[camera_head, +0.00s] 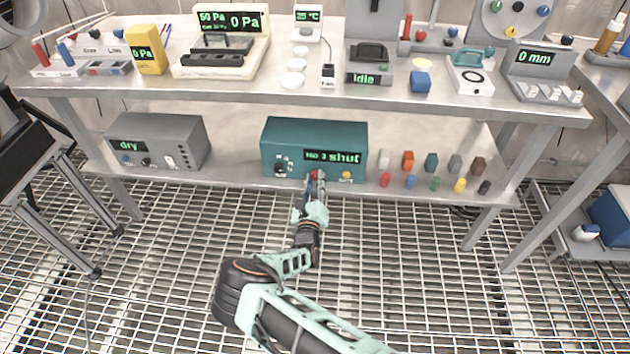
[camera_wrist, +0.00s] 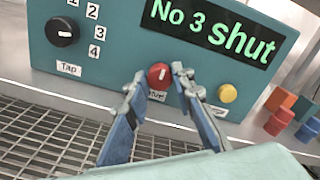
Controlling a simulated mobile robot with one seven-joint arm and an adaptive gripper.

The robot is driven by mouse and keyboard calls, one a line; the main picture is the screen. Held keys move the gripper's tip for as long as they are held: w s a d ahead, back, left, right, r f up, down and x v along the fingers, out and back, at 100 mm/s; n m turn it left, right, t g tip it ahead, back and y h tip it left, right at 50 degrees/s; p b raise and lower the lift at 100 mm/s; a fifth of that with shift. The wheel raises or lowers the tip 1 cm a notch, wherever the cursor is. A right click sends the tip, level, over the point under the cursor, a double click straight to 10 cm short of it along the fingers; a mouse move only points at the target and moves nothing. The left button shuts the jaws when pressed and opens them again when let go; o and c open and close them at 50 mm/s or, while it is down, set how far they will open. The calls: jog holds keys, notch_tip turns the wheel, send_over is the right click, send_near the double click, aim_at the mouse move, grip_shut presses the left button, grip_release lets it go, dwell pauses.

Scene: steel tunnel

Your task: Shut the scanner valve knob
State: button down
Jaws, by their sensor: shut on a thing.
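The teal scanner box (camera_head: 315,128) stands on the lower shelf in the head view. Its display (camera_wrist: 210,27) reads "No 3 shut" in green. The red valve knob (camera_wrist: 160,76) with a white pointer line is low on its front panel, and the line stands near upright. My gripper (camera_head: 314,178) reaches the panel from below. In the wrist view my gripper (camera_wrist: 158,82) has one blue finger on each side of the red knob, shut on it. The label under the knob is partly hidden by a finger.
On the same panel are a black Tap dial (camera_wrist: 62,32) beside numbers and a yellow button (camera_wrist: 228,93). Several coloured blocks (camera_head: 432,161) stand right of the box. A grey box (camera_head: 157,141) reading "dry" stands left. The upper bench (camera_head: 300,92) overhangs the shelf.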

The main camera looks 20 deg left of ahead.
dwell(0.3)
jog(key=c, duration=1.7)
grip_release()
jog(key=shift+o, duration=0.2)
jog(key=v, duration=1.2)
